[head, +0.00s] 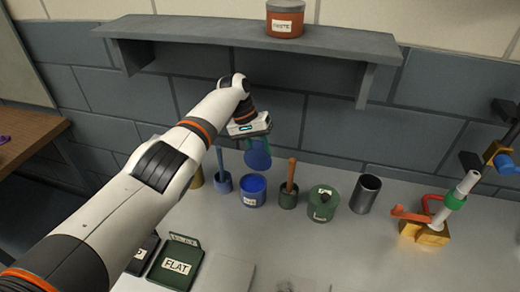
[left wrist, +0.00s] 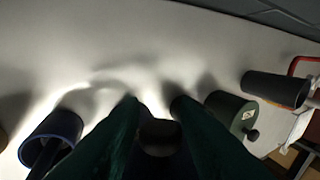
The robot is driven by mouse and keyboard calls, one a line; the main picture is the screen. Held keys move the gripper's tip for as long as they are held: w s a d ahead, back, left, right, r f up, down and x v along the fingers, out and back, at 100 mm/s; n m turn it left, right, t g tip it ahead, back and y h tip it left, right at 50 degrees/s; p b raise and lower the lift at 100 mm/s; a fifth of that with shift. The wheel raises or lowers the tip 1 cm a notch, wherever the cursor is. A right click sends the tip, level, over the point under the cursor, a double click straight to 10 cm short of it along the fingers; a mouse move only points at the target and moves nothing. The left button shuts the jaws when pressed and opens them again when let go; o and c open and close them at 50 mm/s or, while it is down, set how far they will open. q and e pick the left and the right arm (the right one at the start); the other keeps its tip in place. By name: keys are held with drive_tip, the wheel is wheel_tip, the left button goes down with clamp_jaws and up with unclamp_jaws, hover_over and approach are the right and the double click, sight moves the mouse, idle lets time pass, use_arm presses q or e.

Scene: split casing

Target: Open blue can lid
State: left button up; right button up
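My left gripper (head: 257,150) is above the blue can (head: 252,191), which stands upright on the bench with a white label. Its green fingers (left wrist: 158,130) are closed around a dark knob (left wrist: 159,137) in the left wrist view. A blue disc, the lid (head: 258,160), hangs tilted below the fingers in the head view, apart from and above the can. The can's top looks open, with a darker blue inside. In the left wrist view the fingers and lid hide the can. My right gripper is not in view.
A green pot with a wooden handle (head: 289,194), a lidded green can (head: 323,203) and a dark cup (head: 365,193) stand to the right. A shelf (head: 250,35) overhangs behind. The front bench is partly clear.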

use_arm(q)
drive_tip(key=shift+o, duration=0.8)
drive_tip(key=b+v, duration=0.2)
drive_tip(key=v, duration=0.5)
drive_tip(key=shift+r, duration=0.15)
drive_tip(key=shift+w+a, duration=0.1)
